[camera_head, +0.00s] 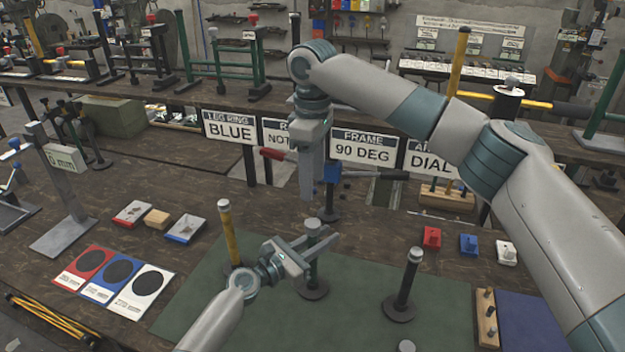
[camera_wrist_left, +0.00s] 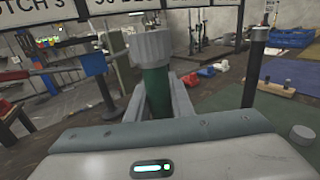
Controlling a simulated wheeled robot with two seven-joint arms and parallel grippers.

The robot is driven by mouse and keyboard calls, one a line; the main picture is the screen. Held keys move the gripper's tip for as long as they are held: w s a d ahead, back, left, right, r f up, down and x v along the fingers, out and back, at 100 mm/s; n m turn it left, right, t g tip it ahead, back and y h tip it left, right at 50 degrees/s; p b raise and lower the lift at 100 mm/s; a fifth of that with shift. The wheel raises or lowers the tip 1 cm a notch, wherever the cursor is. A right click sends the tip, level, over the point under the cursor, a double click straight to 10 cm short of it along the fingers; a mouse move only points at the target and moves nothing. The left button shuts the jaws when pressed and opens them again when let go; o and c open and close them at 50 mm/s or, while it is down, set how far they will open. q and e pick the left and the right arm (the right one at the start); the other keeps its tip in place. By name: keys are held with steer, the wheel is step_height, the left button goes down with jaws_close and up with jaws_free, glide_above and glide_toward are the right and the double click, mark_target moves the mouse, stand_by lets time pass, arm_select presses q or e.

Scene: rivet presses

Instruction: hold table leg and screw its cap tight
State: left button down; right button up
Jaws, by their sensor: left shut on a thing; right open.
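A green table leg (camera_head: 312,268) stands upright on a dark round base on the green mat (camera_head: 240,292). A grey ribbed cap (camera_head: 313,228) sits on its top; how tight it is I cannot tell. My left gripper (camera_head: 306,254) is shut on the leg below the cap. In the left wrist view the green leg (camera_wrist_left: 157,92) stands between my fingers with the cap (camera_wrist_left: 152,47) above them. My right gripper (camera_head: 312,190) is open and empty, pointing down above the cap and apart from it. Its fingers are seen nearly edge-on.
A yellow leg (camera_head: 229,235) stands left of the green one, and a black leg (camera_head: 406,282) stands to the right. Red, blue and white cards (camera_head: 110,283) are at left.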

arm_select(q)
steer(key=c, duration=1.5)
jaws_free()
steer(key=shift+b+v, duration=1.5)
steer(key=shift+v, duration=7.2)
arm_select(e)
steer(key=shift+f, duration=1.5)
